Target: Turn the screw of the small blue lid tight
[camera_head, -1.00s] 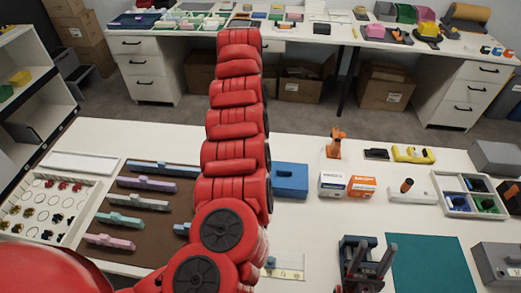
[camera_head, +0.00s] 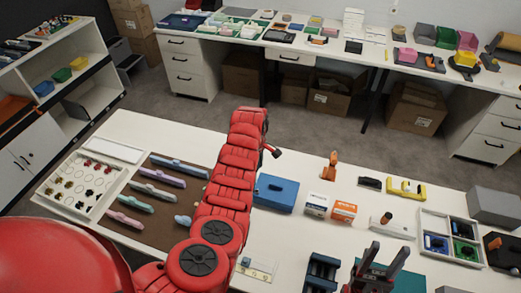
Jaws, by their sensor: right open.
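A blue box (camera_head: 276,193) with a small dark spot on its top stands on the near table, just right of my red left arm. A smaller light-blue piece (camera_head: 183,220) lies on the brown mat, partly beside the arm. I cannot tell which is the small blue lid, and no screw shows clearly. My right gripper (camera_head: 388,250) is open and empty at the bottom right, its two dark fingers pointing up in the picture, with red at their bases. My left arm covers the middle; only a small black part sticks out behind it, so its gripper's jaws are hidden.
A brown mat (camera_head: 150,226) with several pastel bars and a white sorting tray (camera_head: 117,167) are on the left. White and orange boxes (camera_head: 344,211), a yellow part (camera_head: 405,189) and a divided bin (camera_head: 432,221) stand right. A dark rack (camera_head: 320,272) is beside my right gripper.

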